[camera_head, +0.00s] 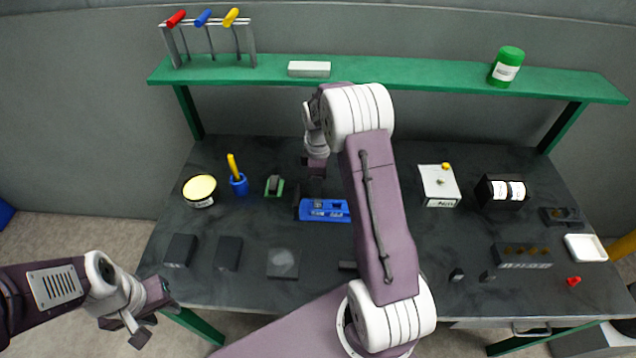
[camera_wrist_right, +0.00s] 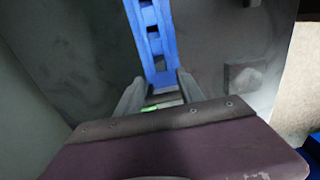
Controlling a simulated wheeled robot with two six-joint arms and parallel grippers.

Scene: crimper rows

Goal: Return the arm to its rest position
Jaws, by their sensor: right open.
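My right arm rises through the middle of the head view and bends over the bench, with its wrist (camera_head: 316,145) above the bench's back half. In the right wrist view my right gripper (camera_wrist_right: 160,95) is open, with its two fingers apart and pointing at a blue slotted fixture (camera_wrist_right: 155,45). That blue fixture also shows in the head view (camera_head: 325,211), partly hidden by my arm. I cannot tell whether the fingers touch it. My left gripper (camera_head: 128,328) hangs off the bench's front left corner, open and empty, with its fingers apart.
The dark bench (camera_head: 225,295) carries a yellow-topped tin (camera_head: 199,190), a blue pen cup (camera_head: 239,186), a white box (camera_head: 438,186), a black roll holder (camera_head: 501,191) and several dark blocks. A green shelf (camera_head: 420,80) runs across the back above the right wrist.

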